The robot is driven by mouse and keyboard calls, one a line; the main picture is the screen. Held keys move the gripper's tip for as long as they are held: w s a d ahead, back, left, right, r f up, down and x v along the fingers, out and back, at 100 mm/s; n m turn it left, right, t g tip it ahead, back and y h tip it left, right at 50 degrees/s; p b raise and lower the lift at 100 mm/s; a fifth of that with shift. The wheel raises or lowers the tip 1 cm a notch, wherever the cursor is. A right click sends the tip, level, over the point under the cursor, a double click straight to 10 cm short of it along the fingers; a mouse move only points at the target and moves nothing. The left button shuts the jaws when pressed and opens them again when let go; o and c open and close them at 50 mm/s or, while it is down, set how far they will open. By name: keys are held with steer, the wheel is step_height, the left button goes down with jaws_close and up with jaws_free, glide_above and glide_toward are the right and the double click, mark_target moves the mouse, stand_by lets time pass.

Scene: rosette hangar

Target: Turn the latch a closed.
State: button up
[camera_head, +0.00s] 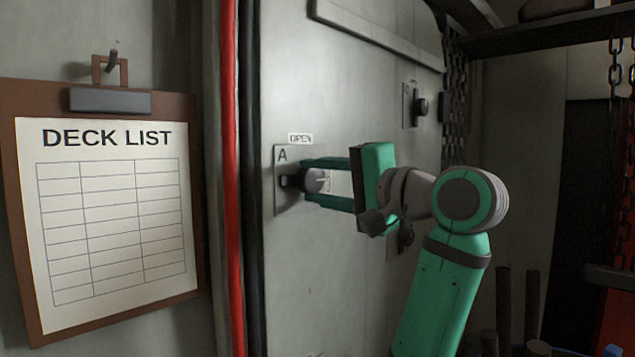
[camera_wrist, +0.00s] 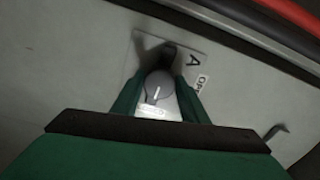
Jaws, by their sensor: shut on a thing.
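Latch a (camera_head: 313,181) is a round grey knob on a plate marked "A" (camera_head: 283,156) on the pale grey panel. A small "OPEN" label (camera_head: 301,139) sits above the plate. My gripper (camera_head: 305,182) reaches it from the right, with one green finger above the knob and one below, shut on it. In the wrist view the knob (camera_wrist: 159,87) sits between my two fingertips, with a white line on its face. A dark piece (camera_wrist: 170,51) juts from the knob's far side.
Two more dark knobs are on the panel, one at upper right (camera_head: 421,106) and one behind my wrist (camera_head: 406,236). A red pipe (camera_head: 230,180) runs upright left of the panel. A "DECK LIST" clipboard (camera_head: 112,210) hangs at left. Chains (camera_head: 614,75) hang at right.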

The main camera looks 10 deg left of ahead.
steer(key=o, duration=1.1)
steer(key=shift+d, duration=0.1)
steer(key=v, duration=1)
steer(key=shift+s+d, duration=0.2)
steer(key=shift+s, duration=0.05)
